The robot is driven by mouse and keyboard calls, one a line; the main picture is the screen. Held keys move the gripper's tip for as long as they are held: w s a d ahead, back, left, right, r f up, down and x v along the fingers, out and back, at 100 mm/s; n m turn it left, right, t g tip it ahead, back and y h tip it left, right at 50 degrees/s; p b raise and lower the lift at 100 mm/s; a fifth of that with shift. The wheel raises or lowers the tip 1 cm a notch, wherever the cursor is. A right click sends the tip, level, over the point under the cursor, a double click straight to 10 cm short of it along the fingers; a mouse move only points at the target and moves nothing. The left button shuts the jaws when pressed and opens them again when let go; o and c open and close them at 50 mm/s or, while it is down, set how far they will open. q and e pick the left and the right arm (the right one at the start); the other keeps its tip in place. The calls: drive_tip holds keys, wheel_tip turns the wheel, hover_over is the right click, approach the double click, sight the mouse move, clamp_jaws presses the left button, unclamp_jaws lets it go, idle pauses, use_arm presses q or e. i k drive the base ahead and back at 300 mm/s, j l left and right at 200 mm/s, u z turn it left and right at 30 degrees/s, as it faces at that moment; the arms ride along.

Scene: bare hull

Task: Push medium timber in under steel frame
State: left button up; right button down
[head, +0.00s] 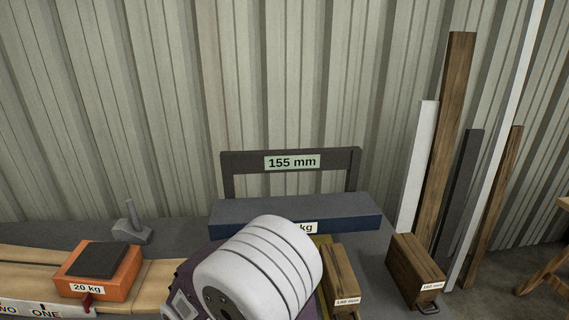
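The dark steel frame (247,160) stands upright at the back of the grey bench, with a "155 mm" sign on its crossbar. A long blue-grey slab (240,216) lies at its foot, its "kg" label partly hidden. Two brown timber blocks are in front: one (341,268) beside my white arm link, the other (417,262) further right with a metal handle at its front. My arm link covers the area left of the nearer block. Neither gripper's fingers show.
An orange block (124,278) marked "20 kg" with a dark top sits on a pale wooden board (165,275) at left. A grey tool-like piece (131,226) stands behind it. Several tall planks (455,120) lean on the corrugated wall at right. A wooden trestle (547,270) stands far right.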

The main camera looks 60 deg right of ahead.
sight(343, 293)
drive_tip(key=z, duration=2.5)
drive_tip(key=i+z, duration=0.15)
drive_tip(key=z, duration=0.3)
drive_tip(key=i+j+z, duration=0.1)
drive_tip(key=z, duration=0.4)
drive_tip(key=i+j+z, duration=0.1)
drive_tip(key=z, duration=0.35)
